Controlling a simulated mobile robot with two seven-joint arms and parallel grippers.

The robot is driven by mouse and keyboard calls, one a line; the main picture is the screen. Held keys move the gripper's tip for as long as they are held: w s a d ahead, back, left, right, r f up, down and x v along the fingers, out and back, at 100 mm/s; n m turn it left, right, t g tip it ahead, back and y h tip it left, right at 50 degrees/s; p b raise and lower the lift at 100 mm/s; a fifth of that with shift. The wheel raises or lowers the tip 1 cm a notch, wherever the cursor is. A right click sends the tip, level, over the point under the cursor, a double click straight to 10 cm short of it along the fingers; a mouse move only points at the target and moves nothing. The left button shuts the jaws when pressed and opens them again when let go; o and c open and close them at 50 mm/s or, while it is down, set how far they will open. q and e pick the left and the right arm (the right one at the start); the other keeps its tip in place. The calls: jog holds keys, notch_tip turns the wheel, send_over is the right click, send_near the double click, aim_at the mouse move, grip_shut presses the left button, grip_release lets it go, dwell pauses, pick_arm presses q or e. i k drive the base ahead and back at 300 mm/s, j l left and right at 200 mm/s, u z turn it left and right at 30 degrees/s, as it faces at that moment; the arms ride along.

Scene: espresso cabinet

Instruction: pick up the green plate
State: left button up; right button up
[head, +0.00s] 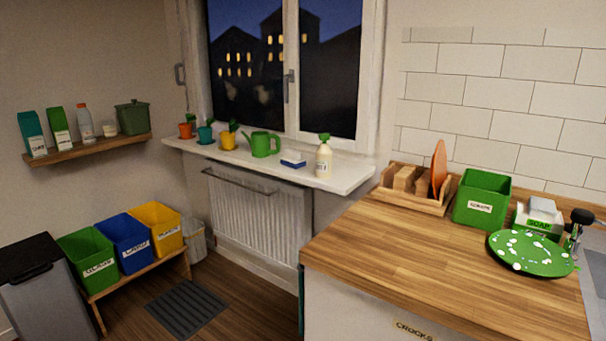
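The green plate (526,254) lies on the wooden counter at the right in the head view, close to the sink edge. It is round, with white spots scattered over its top. A dark-knobbed metal fitting (578,228) stands at its right rim; I cannot tell whether they touch. Neither of my grippers shows in this view.
A green labelled box (482,200), a soap holder (538,218) and a wooden rack (410,190) with an orange plate (438,168) stand behind the plate. The sink (597,270) is at the right edge. The counter (430,265) is clear left of the plate.

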aim_at(529, 252)
jog(key=z, duration=1.4)
